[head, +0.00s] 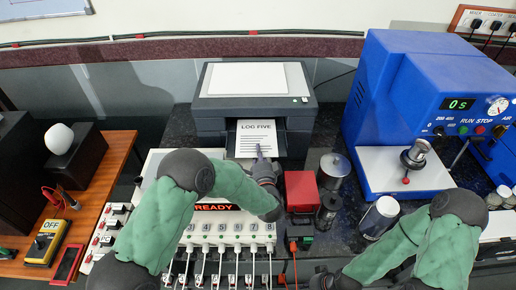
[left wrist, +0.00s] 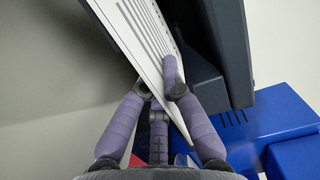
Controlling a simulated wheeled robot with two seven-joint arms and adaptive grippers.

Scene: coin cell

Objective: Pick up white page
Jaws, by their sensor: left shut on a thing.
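The white page (head: 254,135), headed "LOG FIVE" with printed lines, lies in the front slot of the dark printer (head: 214,124). My left gripper (head: 262,158) reaches it from the front, its fingers at the page's near edge. In the left wrist view, the purple fingers of the left gripper (left wrist: 160,84) are shut on the page (left wrist: 150,45), one on each side of it. The page still runs back into the printer (left wrist: 212,40). My right arm's dark end (head: 328,281) is at the bottom edge, and its fingers cannot be made out.
A blue machine (head: 400,75) with a "0 s" display stands to the right. A red box (head: 300,190) and metal canisters (head: 334,168) stand right of my left gripper. A numbered charger panel (head: 230,228) reading "READY" lies below my left arm.

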